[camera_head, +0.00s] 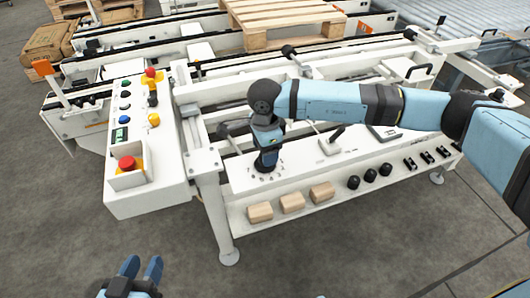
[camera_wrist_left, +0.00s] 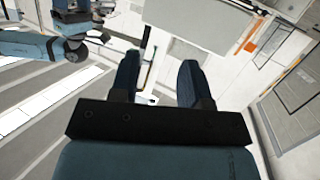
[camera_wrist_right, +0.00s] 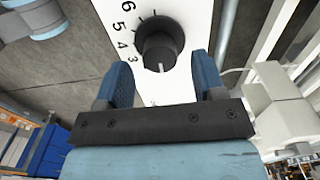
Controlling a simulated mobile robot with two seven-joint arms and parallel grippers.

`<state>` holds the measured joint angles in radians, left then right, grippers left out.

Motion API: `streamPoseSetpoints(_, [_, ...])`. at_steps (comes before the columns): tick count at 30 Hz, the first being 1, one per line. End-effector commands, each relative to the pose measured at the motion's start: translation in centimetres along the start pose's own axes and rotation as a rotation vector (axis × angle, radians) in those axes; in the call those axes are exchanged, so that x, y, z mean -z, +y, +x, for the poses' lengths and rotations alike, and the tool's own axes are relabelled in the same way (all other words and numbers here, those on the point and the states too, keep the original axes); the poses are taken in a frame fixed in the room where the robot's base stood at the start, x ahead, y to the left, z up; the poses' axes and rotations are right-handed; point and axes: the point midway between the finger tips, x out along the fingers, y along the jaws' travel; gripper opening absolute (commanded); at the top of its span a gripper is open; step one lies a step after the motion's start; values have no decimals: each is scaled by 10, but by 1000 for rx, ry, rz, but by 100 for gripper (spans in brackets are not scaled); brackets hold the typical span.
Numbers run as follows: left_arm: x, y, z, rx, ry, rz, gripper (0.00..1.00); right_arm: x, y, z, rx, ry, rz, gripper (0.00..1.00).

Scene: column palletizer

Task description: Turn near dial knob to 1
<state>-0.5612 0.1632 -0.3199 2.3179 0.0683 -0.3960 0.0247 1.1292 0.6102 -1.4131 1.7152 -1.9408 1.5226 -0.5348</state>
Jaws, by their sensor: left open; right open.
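The black dial knob (camera_wrist_right: 161,48) sits on a white panel, centred just beyond the fingertips in the right wrist view. Its white pointer line faces the bottom of that view. Printed numbers 3, 4, 5 and 6 show to its left; no 1 can be read. My right gripper (camera_wrist_right: 162,78) is open, with one finger on each side of the knob's line and no clear contact. In the head view the right gripper (camera_head: 266,162) points down over the dial and hides most of it. My left gripper (camera_head: 141,270) is open and empty at the bottom left.
A control box (camera_head: 148,198) with a red stop button (camera_head: 127,163) stands left of the dial. On the machine's front shelf are wooden blocks (camera_head: 292,203), black knobs (camera_head: 370,175) and switches. A lever (camera_head: 337,134) rises right of the dial. Floor in front is clear.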

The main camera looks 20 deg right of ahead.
Motion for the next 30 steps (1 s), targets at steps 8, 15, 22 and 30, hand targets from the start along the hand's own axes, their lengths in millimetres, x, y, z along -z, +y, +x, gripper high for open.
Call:
streamPoseSetpoints(8, [-28,-9,-8,36,-132,5,43,0,-1,-68,4,-1,-1,63])
streamPoseSetpoints(15, [-45,-16,-14,61,-205,2,43,0,0,-106,2,-1,-1,63])
streamPoseSetpoints(22, [-47,-17,-15,64,-217,6,43,0,0,-116,1,-1,0,63])
streamPoseSetpoints(30, [-46,-18,-15,63,-214,11,43,0,0,-115,1,-1,0,63])
